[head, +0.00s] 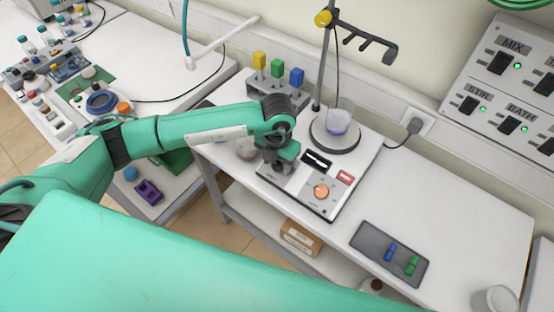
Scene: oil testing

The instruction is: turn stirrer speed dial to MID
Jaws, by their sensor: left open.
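The stirrer (352,170) is a white box on the bench with a round dark plate, and a beaker (337,121) with purplish liquid stands on the plate. Its front panel carries an orange dial (321,191), a dark display and a red label. The dial's pointer position is too small to read. My left gripper (278,166) hangs over the left side of the stirrer's panel, left of the dial and apart from it in the picture. Its fingers are mostly hidden under the wrist. My right gripper is out of view.
A retort stand (326,60) with a clamp rises behind the stirrer. A rack with yellow, green and blue pieces (277,70) stands behind my left wrist. A grey tray (370,240) with blue and green pieces lies at right. A switch panel (515,75) is on the wall.

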